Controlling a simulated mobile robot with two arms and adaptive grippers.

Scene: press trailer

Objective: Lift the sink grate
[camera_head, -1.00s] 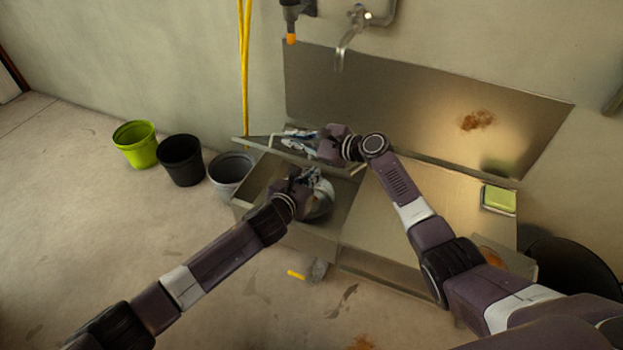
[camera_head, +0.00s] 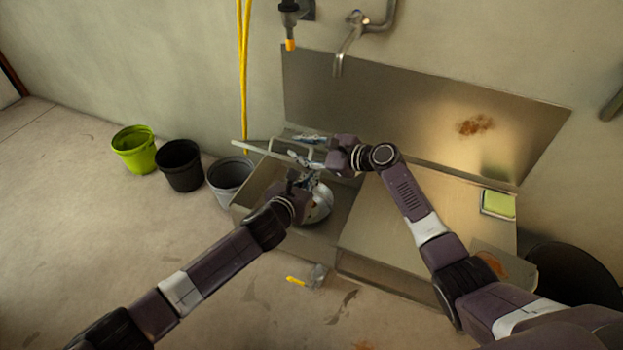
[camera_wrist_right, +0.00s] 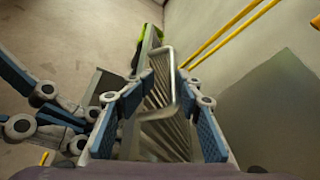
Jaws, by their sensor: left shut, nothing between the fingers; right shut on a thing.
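The sink grate (camera_head: 262,152) is a metal frame over the back of the sink basin (camera_head: 343,204); it looks tilted. In the right wrist view its parallel bars and a bent rod handle (camera_wrist_right: 172,82) run between the fingers. My right gripper (camera_head: 303,150) is shut on the grate; the exact contact is partly hidden. My left gripper (camera_head: 308,184) is shut and empty, lower and nearer than the right, over the basin. Its blue-padded fingers (camera_wrist_right: 45,112) also show at the left of the right wrist view, beside the grate.
A round metal bowl-like thing (camera_head: 321,204) sits in the basin by my left gripper. Grey (camera_head: 230,177), black (camera_head: 180,166) and green (camera_head: 135,150) buckets stand left of the sink. A sponge (camera_head: 498,204) lies on the counter (camera_head: 440,195). A faucet (camera_head: 345,50) hangs above.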

